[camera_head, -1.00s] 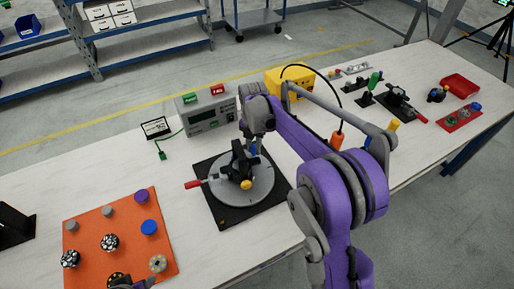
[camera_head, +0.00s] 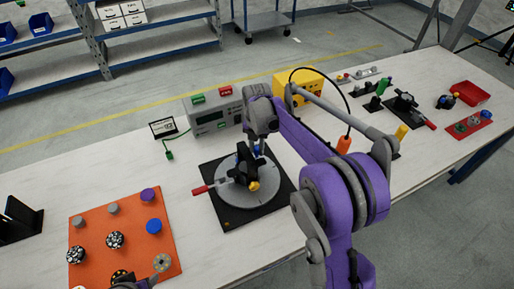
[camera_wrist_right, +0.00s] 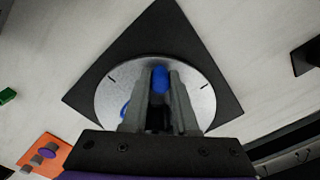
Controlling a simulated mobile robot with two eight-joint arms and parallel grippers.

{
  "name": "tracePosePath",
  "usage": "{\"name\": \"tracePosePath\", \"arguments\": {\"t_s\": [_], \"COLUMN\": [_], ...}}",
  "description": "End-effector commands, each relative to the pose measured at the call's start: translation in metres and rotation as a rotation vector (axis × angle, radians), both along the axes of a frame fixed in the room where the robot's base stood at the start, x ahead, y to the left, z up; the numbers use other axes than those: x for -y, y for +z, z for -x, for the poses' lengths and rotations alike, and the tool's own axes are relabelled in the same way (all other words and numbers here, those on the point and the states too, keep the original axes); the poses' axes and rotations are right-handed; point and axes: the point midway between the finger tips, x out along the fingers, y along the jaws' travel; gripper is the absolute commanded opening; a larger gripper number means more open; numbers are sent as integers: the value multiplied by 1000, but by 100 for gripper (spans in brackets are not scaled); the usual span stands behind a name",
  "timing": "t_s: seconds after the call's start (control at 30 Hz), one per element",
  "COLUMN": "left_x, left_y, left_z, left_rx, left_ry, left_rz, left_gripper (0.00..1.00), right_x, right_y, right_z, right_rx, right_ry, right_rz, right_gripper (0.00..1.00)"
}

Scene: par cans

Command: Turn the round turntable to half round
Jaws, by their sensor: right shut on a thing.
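The round turntable (camera_head: 233,196) is a grey disc on a black square base plate (camera_head: 240,222), in the middle of the table. A red-tipped lever (camera_head: 201,190) sticks out at its left and a yellow knob (camera_head: 254,186) shows at its near side. My right gripper (camera_head: 250,160) reaches down over the disc. In the right wrist view my right gripper (camera_wrist_right: 160,100) is shut on a blue post (camera_wrist_right: 160,78) on the disc (camera_wrist_right: 115,98). Dark marks show on the disc rim. A bit of what seems to be my left gripper (camera_head: 130,284) shows at the bottom edge, mostly cut off.
An orange board (camera_head: 92,247) with several knobs lies at the left. A grey meter box (camera_head: 213,118) stands behind the turntable, with a yellow box (camera_head: 297,88) beside it. Black fixtures and a red tray (camera_head: 463,94) are at the right. Bare table lies left of the turntable.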

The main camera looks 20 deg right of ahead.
Motion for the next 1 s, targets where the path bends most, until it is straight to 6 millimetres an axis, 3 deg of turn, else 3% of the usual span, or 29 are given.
{"name": "tracePosePath", "arguments": {"t_s": [0.03, 0.2, 0.57, 1.0], "left_x": [0, 0, 0, 0], "left_y": [0, 0, 0, 7], "left_z": [0, 0, 0, -1], "left_rx": [0, 0, 0, 3], "left_ry": [0, 0, 0, 0], "left_rz": [0, 0, 0, 0], "left_gripper": [52, 52, 52, 52], "right_x": [-1, 0, 0, 0], "right_y": [0, 0, 4, 84], "right_z": [0, 0, 0, 0], "right_rx": [-1, -1, 0, 0], "right_ry": [0, 0, 0, 0], "right_rz": [-1, -1, 0, 0], "right_gripper": [29, 57, 57, 57]}}
